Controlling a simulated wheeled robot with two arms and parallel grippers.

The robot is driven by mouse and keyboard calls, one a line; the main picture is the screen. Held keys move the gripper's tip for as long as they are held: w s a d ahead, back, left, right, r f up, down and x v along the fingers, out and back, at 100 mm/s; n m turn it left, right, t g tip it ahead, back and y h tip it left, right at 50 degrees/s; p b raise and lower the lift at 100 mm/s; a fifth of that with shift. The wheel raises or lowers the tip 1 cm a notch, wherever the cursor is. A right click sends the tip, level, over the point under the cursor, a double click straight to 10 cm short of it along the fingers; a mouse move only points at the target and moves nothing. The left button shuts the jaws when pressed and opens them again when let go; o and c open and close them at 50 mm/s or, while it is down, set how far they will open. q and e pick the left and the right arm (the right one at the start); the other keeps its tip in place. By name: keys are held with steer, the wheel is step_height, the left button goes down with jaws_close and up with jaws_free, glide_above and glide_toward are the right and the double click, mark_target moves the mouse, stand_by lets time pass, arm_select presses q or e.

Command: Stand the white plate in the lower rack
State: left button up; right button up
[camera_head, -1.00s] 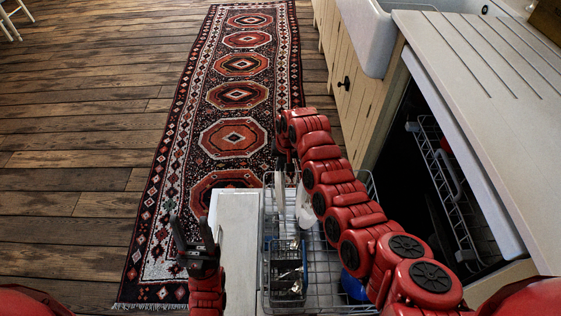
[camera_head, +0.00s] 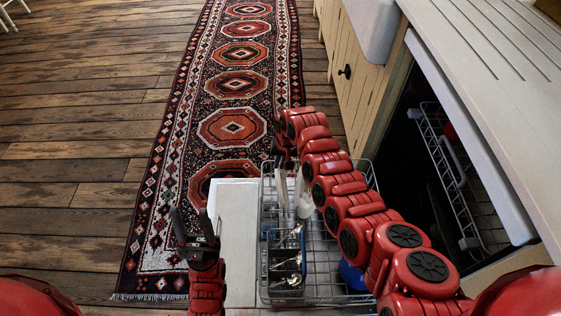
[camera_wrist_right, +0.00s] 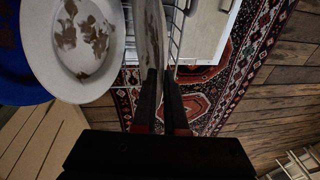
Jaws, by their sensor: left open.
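A pale plate, seen edge-on (camera_wrist_right: 152,35), stands between the fingers of my right gripper (camera_wrist_right: 160,78); I take it for the white plate. It shows as a thin upright shape (camera_head: 280,185) below my right gripper (camera_head: 283,150) in the head view, over the left side of the lower rack (camera_head: 322,298). The fingers look closed on its edge. Whether its bottom touches the wires is hidden.
A brown-stained white plate (camera_wrist_right: 98,75) and a blue plate (camera_wrist_right: 20,75) are close beside the held plate in the wrist view. A blue cutlery basket (camera_head: 268,272) with silverware sits in the rack. The counter (camera_head: 490,100) and upper rack (camera_head: 455,180) are to the right.

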steer(key=o, duration=0.4)
steer(key=r+p, duration=0.2)
steer(key=r, duration=0.3)
steer(key=s+d+r+p, duration=0.1)
steer(key=r, duration=0.5)
steer(key=s+d+r+p, duration=0.1)
steer(key=r+p, duration=0.1)
steer(key=r, duration=0.4)
steer(key=shift+s+d+r+p, duration=0.1)
steer(key=shift+s+d+p, duration=0.1)
steer(key=shift+d+p, duration=0.1)
steer(key=shift+w, duration=0.1)
